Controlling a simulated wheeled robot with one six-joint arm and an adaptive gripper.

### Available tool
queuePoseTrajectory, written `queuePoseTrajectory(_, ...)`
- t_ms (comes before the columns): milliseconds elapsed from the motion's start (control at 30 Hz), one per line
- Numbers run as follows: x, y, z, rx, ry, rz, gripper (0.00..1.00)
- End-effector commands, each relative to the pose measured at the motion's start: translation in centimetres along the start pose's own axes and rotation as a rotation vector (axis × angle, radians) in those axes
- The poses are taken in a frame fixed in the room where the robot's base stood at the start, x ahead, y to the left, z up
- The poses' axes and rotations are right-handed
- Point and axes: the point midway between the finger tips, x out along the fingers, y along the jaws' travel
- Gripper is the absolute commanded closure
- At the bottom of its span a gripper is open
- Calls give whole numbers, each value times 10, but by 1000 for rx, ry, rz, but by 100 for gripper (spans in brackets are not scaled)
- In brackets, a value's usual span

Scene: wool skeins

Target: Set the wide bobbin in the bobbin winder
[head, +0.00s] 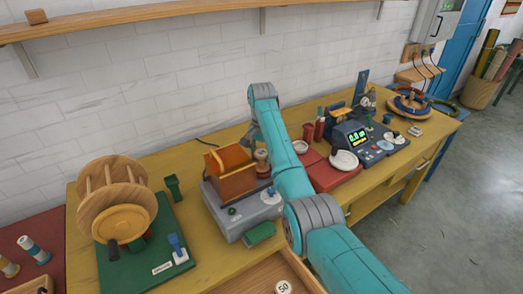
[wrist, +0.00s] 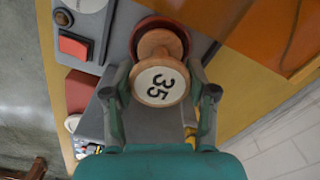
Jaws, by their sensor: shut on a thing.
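A wooden bobbin (wrist: 160,84) with "35" on its pale end face is between the two fingers of my gripper (wrist: 160,92) in the wrist view. My gripper is shut on it. In the head view the bobbin (head: 261,156) shows small, beside the orange hood of a grey machine (head: 233,229), which looks like the bobbin winder. The bobbin's far end is over a dark red round seat on the grey top. I cannot tell whether it touches the seat. My arm partly hides the gripper and the machine's right side in the head view.
The orange hood (head: 231,172) stands close beside the bobbin. A wooden drum on a green base (head: 145,255) is at left. A red device with a white dish (head: 343,160) and a dark display unit (head: 362,139) are at right. A disc marked "50" (head: 283,287) lies in a front tray.

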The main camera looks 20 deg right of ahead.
Motion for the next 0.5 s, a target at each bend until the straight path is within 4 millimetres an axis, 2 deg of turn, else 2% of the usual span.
queuePoseTrajectory(433,5,0,0,0,1,0,75)
queuePoseTrajectory(467,5,0,0,0,1,0,38)
queuePoseTrajectory(500,5,0,0,0,1,0,28)
